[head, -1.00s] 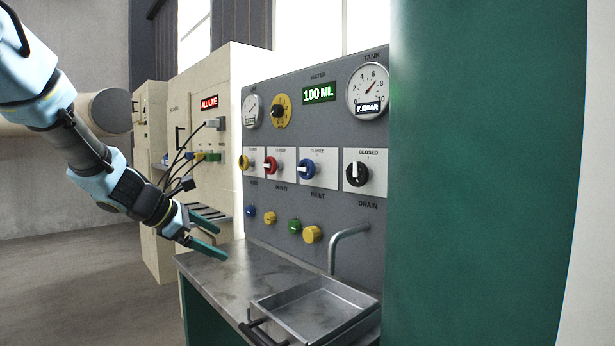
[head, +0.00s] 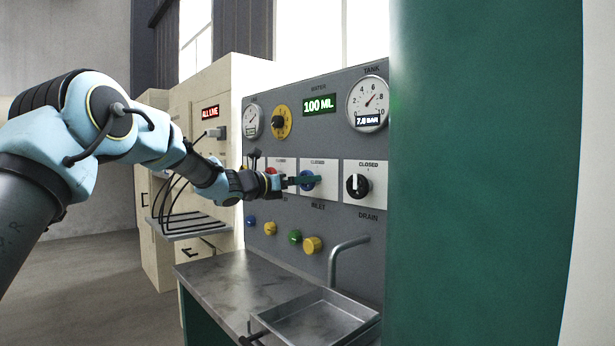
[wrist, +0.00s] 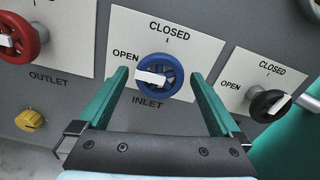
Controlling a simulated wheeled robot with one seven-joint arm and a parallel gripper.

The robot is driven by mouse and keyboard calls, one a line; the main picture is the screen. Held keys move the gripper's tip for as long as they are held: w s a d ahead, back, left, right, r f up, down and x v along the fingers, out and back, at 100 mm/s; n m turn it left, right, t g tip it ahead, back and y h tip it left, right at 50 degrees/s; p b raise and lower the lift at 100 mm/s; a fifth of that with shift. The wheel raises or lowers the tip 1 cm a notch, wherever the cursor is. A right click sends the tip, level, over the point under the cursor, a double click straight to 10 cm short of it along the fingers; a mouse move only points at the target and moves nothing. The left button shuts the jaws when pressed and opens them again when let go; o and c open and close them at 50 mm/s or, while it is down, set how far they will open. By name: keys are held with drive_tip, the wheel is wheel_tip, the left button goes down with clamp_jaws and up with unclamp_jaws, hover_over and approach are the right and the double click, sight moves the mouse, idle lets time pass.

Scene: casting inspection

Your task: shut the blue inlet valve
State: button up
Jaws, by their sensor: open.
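In the head view the blue valve (head: 308,180) is partly hidden by my gripper (head: 305,181). My gripper (wrist: 158,88) is open, with one green finger to each side of the valve. I cannot tell whether the fingers touch the wheel.
The red outlet valve (wrist: 18,38) is to the left and the black drain valve (wrist: 268,105) to the right. Yellow, green and blue knobs, such as the yellow one (head: 312,245), sit below. A metal tray (head: 315,310) and a bent spout (head: 345,252) are lower right.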

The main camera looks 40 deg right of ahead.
drive_tip(key=shift+d, duration=1.15)
drive_tip(key=c, duration=1.3)
drive_tip(key=shift+f, duration=0.1)
